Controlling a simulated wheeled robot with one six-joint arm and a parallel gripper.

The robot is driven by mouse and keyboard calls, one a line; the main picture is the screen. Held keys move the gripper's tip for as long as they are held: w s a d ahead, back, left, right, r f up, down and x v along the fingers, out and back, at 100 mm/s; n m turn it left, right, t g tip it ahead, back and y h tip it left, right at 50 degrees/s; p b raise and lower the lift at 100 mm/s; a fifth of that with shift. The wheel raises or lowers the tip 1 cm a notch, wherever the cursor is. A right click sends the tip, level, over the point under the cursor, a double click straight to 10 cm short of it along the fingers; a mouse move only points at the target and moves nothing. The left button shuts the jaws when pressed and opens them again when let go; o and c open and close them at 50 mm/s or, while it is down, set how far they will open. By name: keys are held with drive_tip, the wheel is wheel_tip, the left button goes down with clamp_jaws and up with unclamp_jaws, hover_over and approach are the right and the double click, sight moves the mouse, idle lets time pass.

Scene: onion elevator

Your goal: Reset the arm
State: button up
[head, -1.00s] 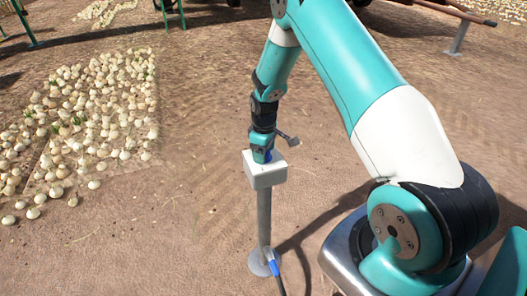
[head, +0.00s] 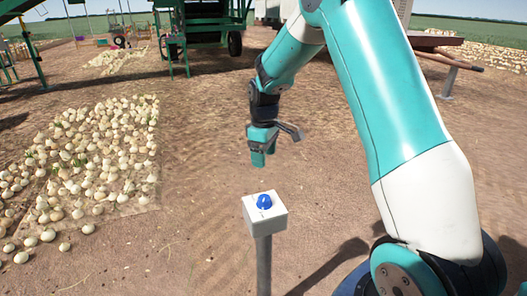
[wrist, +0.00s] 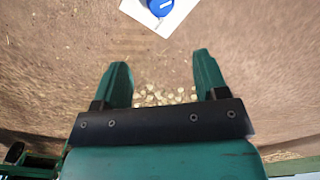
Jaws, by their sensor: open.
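My gripper (head: 262,160) hangs at the end of my teal and white arm, above and apart from a white control box (head: 277,212) on a grey post. A blue knob (head: 265,201) sits on top of the box. In the wrist view, my gripper (wrist: 163,75) is open with its two green fingers apart and nothing between them. The blue knob (wrist: 160,7) and the white box (wrist: 178,17) show at the top edge there, beyond the fingertips and partly cut off.
Onions (head: 90,165) lie in a wide patch on the dirt at the left. A green wheeled machine (head: 205,25) stands at the back, with a rust-coloured beam (head: 435,40) on a post at the back right. The dirt between the box and the machine is clear.

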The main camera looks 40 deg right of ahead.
drive_tip(key=shift+r, duration=0.65)
drive_tip(key=s+a+r+y, duration=0.1)
drive_tip(key=s+a+r, duration=0.45)
drive_tip(key=a, duration=0.45)
drive_tip(key=s+a+r+y, duration=0.1)
drive_tip(key=s+a+r, duration=0.1)
drive_tip(key=s+a, duration=0.5)
drive_tip(key=s+a+r+n+y, duration=0.1)
drive_tip(key=s+a, duration=0.6)
drive_tip(key=s, duration=0.8)
wheel_tip(320, 180, up, 3)
drive_tip(key=shift+s+a+f+y, duration=0.2)
drive_tip(key=shift+s+y, duration=0.1)
drive_tip(key=shift+y, duration=0.3)
